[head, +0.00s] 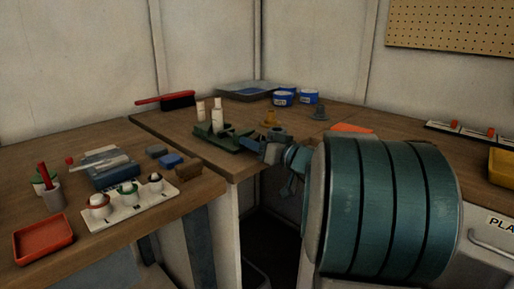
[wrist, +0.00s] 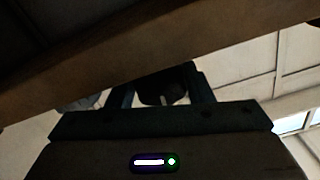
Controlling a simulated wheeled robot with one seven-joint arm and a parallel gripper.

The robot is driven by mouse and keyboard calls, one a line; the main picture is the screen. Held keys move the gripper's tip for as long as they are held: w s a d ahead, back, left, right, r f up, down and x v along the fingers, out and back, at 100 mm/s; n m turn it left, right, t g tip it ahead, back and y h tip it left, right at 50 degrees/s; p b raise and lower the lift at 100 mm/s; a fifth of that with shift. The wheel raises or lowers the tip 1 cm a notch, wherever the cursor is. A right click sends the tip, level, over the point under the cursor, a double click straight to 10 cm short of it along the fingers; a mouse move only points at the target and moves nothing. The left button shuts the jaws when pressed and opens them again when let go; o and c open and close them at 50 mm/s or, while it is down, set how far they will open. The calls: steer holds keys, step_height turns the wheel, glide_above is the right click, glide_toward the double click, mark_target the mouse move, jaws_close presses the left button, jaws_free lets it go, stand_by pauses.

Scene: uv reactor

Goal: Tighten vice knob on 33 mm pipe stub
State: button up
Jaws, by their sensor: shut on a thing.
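The green vice (head: 222,138) sits on the far bench near its front edge. White pipe stubs stand at it, one upright in the vice (head: 217,113) and one beside or behind it (head: 201,111). My gripper (head: 264,144) is at the vice's right end, by the bench edge. In the wrist view, my gripper (wrist: 162,84) has its two fingers on either side of a dark rounded knob (wrist: 160,93) and is shut on it. The head view hides the knob behind my gripper. The jaw contact on the pipe is too small to tell.
A wooden bench edge (wrist: 150,52) crosses close above my gripper in the wrist view. A red-handled brush (head: 175,100) and blue tins (head: 284,98) lie farther back. A white rack (head: 126,205) is at left.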

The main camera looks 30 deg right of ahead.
steer(key=o, duration=1)
steer(key=shift+s, duration=0.1)
steer(key=v, duration=1.3)
steer(key=shift+s, duration=0.4)
steer(key=shift+d, duration=0.1)
